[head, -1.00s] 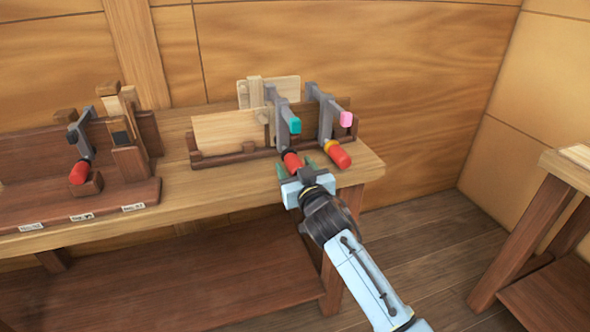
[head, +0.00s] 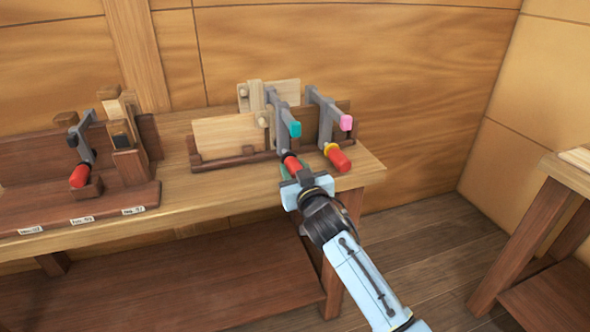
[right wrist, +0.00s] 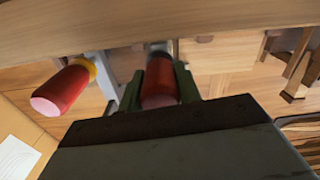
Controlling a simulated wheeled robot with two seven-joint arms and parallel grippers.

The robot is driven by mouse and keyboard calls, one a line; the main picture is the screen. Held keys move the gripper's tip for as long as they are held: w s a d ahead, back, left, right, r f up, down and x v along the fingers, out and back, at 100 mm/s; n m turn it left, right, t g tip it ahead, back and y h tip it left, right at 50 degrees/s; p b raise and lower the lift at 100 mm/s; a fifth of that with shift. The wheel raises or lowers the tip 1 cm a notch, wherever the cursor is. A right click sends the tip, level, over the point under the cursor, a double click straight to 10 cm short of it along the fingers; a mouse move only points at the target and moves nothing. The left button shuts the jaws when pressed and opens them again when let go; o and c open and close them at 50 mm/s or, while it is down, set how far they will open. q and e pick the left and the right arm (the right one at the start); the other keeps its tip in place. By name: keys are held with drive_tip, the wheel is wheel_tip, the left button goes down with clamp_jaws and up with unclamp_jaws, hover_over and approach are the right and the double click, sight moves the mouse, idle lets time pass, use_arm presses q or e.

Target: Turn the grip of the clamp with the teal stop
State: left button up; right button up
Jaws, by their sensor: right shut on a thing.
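The clamp with the teal stop (head: 295,129) stands on the wooden rack at the right part of the bench. Its red grip (head: 292,162) points toward me. My right gripper (head: 290,170) is shut on this grip; in the right wrist view the green fingers lie on both sides of the red grip (right wrist: 159,88). The fingers hide part of the grip. My left gripper is not in view.
A clamp with a pink stop (head: 346,122) and a red grip with a yellow collar (head: 338,158) stands close on the right. Another clamp (head: 82,140) stands on a dark labelled rack at the left. A second table (head: 545,200) stands at the right.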

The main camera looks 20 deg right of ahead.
drive_tip(key=n+p, duration=0.2)
drive_tip(key=n, duration=0.2)
drive_tip(key=shift+r, duration=0.1)
drive_tip(key=shift+n+p, duration=0.35)
drive_tip(key=shift+n, duration=0.85)
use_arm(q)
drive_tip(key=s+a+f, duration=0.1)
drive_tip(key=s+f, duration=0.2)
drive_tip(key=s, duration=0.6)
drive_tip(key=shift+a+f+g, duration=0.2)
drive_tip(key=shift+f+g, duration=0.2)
use_arm(e)
drive_tip(key=shift+n, duration=1)
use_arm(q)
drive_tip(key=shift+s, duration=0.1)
use_arm(e)
drive_tip(key=o, duration=1)
